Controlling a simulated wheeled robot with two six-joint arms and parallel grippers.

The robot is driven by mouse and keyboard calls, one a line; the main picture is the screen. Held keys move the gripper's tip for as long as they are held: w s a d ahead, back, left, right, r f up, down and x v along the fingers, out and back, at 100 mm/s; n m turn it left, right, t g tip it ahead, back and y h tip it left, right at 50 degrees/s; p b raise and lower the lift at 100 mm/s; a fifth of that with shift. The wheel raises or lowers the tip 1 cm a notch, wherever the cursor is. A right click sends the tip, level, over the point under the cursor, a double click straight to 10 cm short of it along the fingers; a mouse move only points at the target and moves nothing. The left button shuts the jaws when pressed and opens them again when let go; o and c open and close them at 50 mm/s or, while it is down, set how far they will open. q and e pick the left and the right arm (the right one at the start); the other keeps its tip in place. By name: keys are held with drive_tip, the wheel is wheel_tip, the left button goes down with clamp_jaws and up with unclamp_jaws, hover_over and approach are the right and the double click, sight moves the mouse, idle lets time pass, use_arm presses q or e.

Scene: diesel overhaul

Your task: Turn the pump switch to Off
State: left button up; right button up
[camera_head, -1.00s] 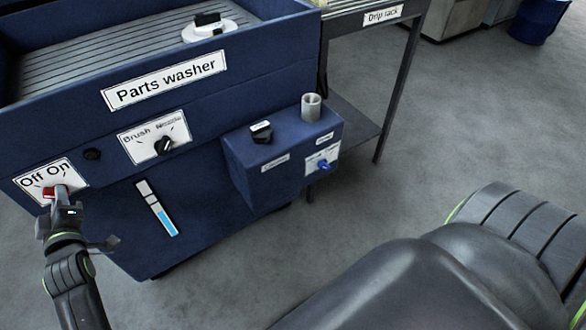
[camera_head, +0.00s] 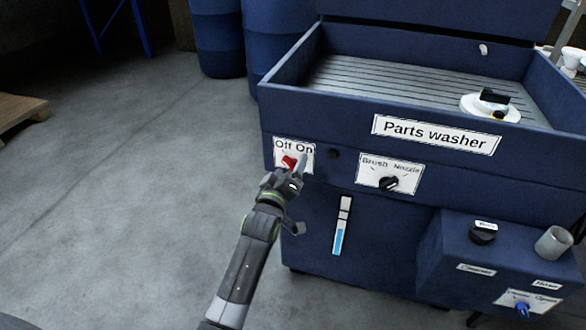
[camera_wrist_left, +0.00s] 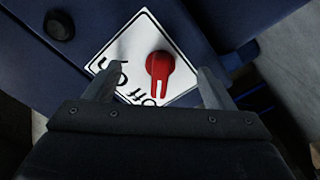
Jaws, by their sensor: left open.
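The pump switch is a red knob (camera_head: 289,162) on a white plate (camera_head: 307,148) lettered Off and On, at the left of the blue parts washer's front. In the left wrist view the red knob (camera_wrist_left: 160,66) sits between my spread fingertips, with its narrow arm pointing down beside the word Off. My left gripper (camera_head: 293,170) is at the plate, in front of the knob and partly covering it. In the left wrist view the gripper (camera_wrist_left: 157,76) is open, with a gap on both sides of the knob. My right gripper is not in view.
Right of the switch are a black Brush/Nozzle knob (camera_head: 388,184) and a level gauge (camera_head: 342,225). A blue box (camera_head: 450,250) juts out lower right, with a grey cup (camera_head: 553,241) and a blue knob (camera_head: 522,310).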

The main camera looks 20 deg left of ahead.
use_arm(q)
drive_tip(key=shift+s, duration=0.1)
drive_tip(key=s+p, duration=0.4)
drive_tip(key=shift+s+r+p, duration=0.2)
drive_tip(key=shift+r+p, duration=0.1)
drive_tip(key=shift+s+a+f, duration=0.1)
drive_tip(key=shift+s+f, duration=0.05)
drive_tip(key=shift+s, duration=0.5)
drive_tip(key=shift+s+f, duration=0.15)
drive_tip(key=shift+s, duration=0.45)
